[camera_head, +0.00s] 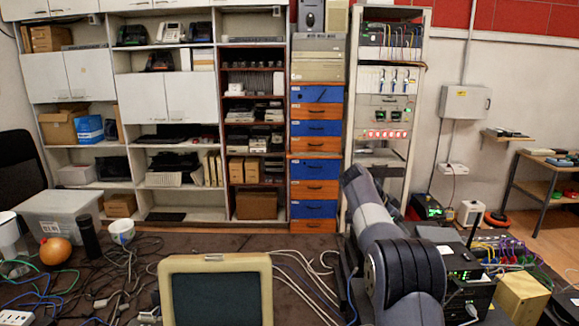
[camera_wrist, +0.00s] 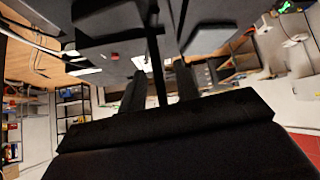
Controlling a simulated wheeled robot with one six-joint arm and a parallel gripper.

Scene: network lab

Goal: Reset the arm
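My arm shows in the head view, rising from the lower right edge and leaning up and left in front of the rack. Its gripper end cannot be made out clearly there. In the wrist view a wide black part of my gripper (camera_wrist: 165,135) fills the bottom. I see no object held.
Network boxes (camera_head: 465,262) and a yellow box (camera_head: 521,297) are at right. Behind stand shelves (camera_head: 170,110) and an equipment rack (camera_head: 386,100).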

